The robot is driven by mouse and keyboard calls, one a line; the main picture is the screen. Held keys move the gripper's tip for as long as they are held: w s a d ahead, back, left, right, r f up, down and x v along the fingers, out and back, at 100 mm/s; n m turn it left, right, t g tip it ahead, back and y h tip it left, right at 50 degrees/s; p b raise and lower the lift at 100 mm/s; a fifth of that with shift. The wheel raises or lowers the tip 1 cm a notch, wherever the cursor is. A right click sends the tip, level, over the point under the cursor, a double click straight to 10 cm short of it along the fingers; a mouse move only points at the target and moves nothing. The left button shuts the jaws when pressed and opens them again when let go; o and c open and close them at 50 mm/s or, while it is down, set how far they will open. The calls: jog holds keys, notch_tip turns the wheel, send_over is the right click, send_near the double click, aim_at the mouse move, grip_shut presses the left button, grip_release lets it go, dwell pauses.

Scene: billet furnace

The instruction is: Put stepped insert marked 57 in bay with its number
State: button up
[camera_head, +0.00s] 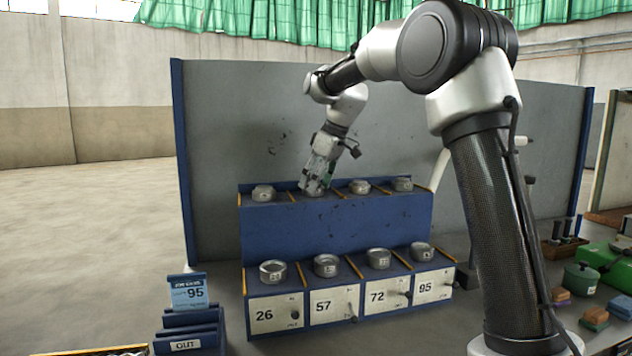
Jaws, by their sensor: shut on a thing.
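My gripper (316,184) reaches down to the upper shelf (338,228) of the blue rack. It is shut on a round grey metal insert (316,190), second from the left there. The fingers partly hide this insert, and I cannot read its number. Three similar inserts stand on that shelf: one at the left (263,194) and two to the right (360,187) (402,184). The lower row has bays labelled 26, 57, 72 and 95. The 57 bay's plate (333,307) is second from the left, and a round metal piece (326,266) stands above it.
Other round pieces stand above the 26 (272,272), 72 (378,259) and 95 (422,252) plates. Yellow dividers separate the places. A blue holder (190,330) with a card reading 95 is at the front left. A green pot (580,280) is at the right.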

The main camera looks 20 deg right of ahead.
jog(key=o, duration=1.5)
jog(key=shift+f, duration=0.1)
jog(key=v, duration=1.2)
jog(key=s+d+f+m+h, duration=0.1)
jog(key=s+d+f+m, duration=0.15)
jog(key=s, duration=0.55)
jog(key=s+d+f+m, duration=0.15)
jog(key=s+d, duration=0.25)
jog(key=s, duration=0.5)
jog(key=s+d+f+m, duration=0.1)
jog(key=s+f, duration=0.4)
jog(key=s, duration=0.1)
jog(key=s+d+f+m+h, duration=0.1)
jog(key=s+d+f+m, duration=0.1)
jog(key=s+f, duration=0.3)
jog(key=s+d+f+m+t+h, duration=0.1)
jog(key=s+f+m, duration=0.1)
jog(key=s+f, duration=0.3)
jog(key=shift+s+d, duration=0.2)
jog(key=shift+s, duration=0.65)
jog(key=shift+s+d, duration=0.15)
jog(key=shift+s, duration=0.7)
